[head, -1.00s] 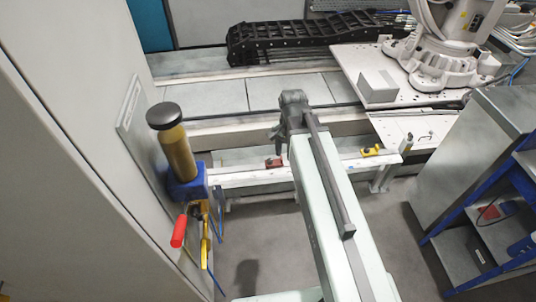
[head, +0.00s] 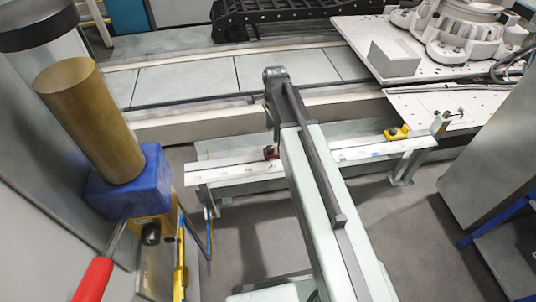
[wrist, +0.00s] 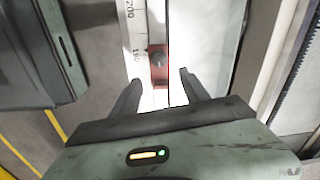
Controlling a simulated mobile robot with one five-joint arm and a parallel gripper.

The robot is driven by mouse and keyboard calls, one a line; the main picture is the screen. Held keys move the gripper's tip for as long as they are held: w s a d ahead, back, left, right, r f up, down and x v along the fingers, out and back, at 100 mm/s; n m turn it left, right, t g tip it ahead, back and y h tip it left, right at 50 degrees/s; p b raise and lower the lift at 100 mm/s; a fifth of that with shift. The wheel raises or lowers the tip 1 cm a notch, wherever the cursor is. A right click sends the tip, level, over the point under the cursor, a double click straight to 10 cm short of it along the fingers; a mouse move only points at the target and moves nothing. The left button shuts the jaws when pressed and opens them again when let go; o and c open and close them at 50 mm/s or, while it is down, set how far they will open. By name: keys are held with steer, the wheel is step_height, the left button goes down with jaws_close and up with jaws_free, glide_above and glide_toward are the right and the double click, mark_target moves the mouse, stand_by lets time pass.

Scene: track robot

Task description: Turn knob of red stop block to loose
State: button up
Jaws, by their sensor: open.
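The red stop block (wrist: 158,72) sits on the white rail with scale marks, with a dark round knob (wrist: 158,60) on it, in the wrist view. In the head view the red stop block (head: 270,152) shows as a small red patch left of my arm, partly hidden by it. My gripper (wrist: 158,82) is open, its two fingers apart on either side of the rail, just below the block in the picture. It does not appear to touch the block. In the head view my gripper is hidden behind my arm.
The white rail (head: 232,173) runs left to right, with a yellow block (head: 396,134) near its right end. A blue and brass cylinder unit (head: 125,180) with a red handle (head: 93,280) stands close on the left. A grey cabinet (head: 490,150) stands right.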

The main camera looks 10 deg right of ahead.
mark_target(270, 148)
step_height(270, 148, down, 2)
steer(key=shift+a+b, duration=0.15)
steer(key=shift+b, duration=0.2)
steer(key=shift+a, duration=0.2)
steer(key=shift+f+b, duration=0.4)
step_height(270, 148, down, 7)
steer(key=b, duration=0.7)
steer(key=shift+w+a, duration=0.1)
steer(key=shift+a, duration=0.05)
steer(key=shift+r, duration=0.1)
